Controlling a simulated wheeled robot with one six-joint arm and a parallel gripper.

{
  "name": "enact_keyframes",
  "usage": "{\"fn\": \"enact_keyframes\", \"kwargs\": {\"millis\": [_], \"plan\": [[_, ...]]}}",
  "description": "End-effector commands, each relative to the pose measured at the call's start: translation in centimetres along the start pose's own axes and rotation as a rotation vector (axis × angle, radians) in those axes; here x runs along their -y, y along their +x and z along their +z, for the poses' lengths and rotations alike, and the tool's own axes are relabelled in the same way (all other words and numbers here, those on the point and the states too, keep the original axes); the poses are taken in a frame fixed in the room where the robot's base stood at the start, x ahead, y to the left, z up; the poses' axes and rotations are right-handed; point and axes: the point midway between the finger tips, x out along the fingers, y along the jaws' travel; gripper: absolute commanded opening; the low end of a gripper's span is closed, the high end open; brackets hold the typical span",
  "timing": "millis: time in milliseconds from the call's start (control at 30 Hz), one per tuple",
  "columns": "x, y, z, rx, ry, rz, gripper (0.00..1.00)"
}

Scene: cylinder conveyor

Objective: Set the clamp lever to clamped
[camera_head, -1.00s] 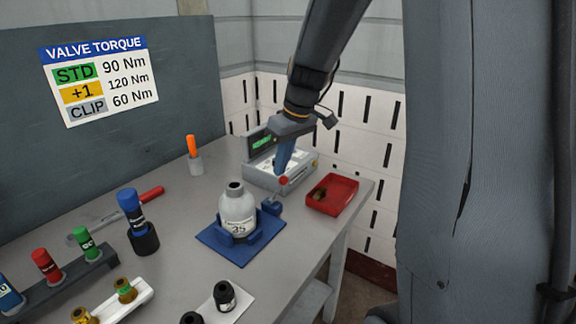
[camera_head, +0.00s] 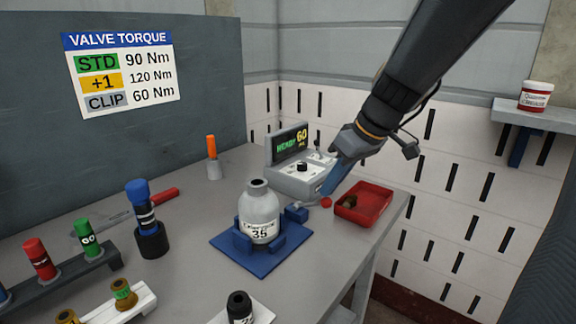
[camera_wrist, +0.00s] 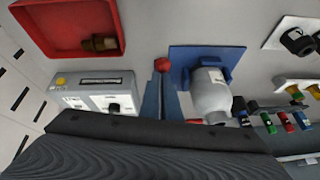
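The clamp is a blue plate (camera_head: 262,262) with blue jaws around a grey bottle-shaped cylinder (camera_head: 260,205) marked 35, which stands upright. A small blue block (camera_head: 296,214) sits at its right corner. The lever's red knob (camera_head: 326,202) lies to the right of that block, low over the table. In the wrist view the red knob (camera_wrist: 162,65) is at my fingertips, left of the clamp plate (camera_wrist: 205,53). My gripper (camera_head: 327,192) points down at the knob, with its blue fingers close together. I cannot tell whether they grip it.
A grey device with a lit display (camera_head: 291,142) stands behind my gripper. A red tray (camera_head: 372,210) with a brown part is close on the right. A dark socket with a blue-topped tool (camera_head: 150,230) stands left. A shelf (camera_head: 545,117) holds a tub at far right.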

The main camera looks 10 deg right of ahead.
Motion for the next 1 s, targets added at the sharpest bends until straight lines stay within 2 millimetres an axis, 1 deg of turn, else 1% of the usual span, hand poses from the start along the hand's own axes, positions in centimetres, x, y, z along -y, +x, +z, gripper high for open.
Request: {"fn": "enact_keyframes", "kwargs": {"millis": [33,300,767,867,1000], "plan": [[0.0,0.6,0.9,0.015,0.002,-0.007,0.00],[-0.1,1.1,1.7,0.023,0.005,-0.012,0.00],[0.3,1.4,1.4,0.025,-0.007,-0.017,0.00],[0.4,1.0,1.1,0.024,-0.009,-0.017,0.00],[0.5,-0.3,-0.1,0.018,-0.013,-0.014,0.00]]}}
